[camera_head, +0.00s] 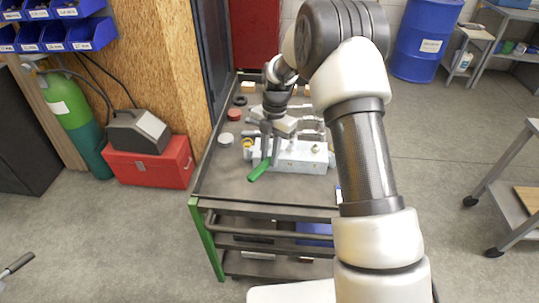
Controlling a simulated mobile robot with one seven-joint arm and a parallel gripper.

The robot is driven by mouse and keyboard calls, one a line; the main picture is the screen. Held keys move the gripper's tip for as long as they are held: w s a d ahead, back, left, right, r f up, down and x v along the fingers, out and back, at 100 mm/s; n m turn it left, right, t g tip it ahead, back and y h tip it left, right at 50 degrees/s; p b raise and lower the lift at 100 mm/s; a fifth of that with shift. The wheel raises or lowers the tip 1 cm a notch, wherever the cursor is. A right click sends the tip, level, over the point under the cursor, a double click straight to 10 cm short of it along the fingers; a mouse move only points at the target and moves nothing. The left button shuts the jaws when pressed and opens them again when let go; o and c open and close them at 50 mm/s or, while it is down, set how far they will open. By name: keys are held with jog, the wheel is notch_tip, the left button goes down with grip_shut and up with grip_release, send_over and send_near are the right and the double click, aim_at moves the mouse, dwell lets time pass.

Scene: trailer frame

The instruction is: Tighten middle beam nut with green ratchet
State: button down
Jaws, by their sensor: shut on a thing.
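My gripper (270,148) points down over the dark top of the tool cart. It is shut on the green ratchet. The green handle (259,171) sticks out toward the front left from between the fingers. The rest of the ratchet is hidden by the fingers. A light grey metal block (300,165) lies right beside and behind the handle, with small round parts on its top. I cannot tell whether the ratchet touches the block. The trailer's middle beam and its nut cannot be made out.
The cart (222,180) also bears a red round item (234,114), a small silver round item (226,139) and several metal tools at the back. A red toolbox (150,168) stands on the floor at left. A shelf trolley (512,190) stands at right. Floor between is clear.

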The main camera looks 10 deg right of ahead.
jog(key=shift+w+a+m, duration=0.75)
jog(key=shift+w+m, duration=0.05)
jog(key=shift+m, duration=0.1)
jog(key=shift+w+a+m, duration=0.55)
jog(key=shift+w+m, duration=0.25)
jog(key=shift+m, duration=0.1)
jog(key=shift+w+a+m+t, duration=0.3)
jog(key=shift+w+a+m, duration=0.15)
jog(key=shift+w+m, duration=0.45)
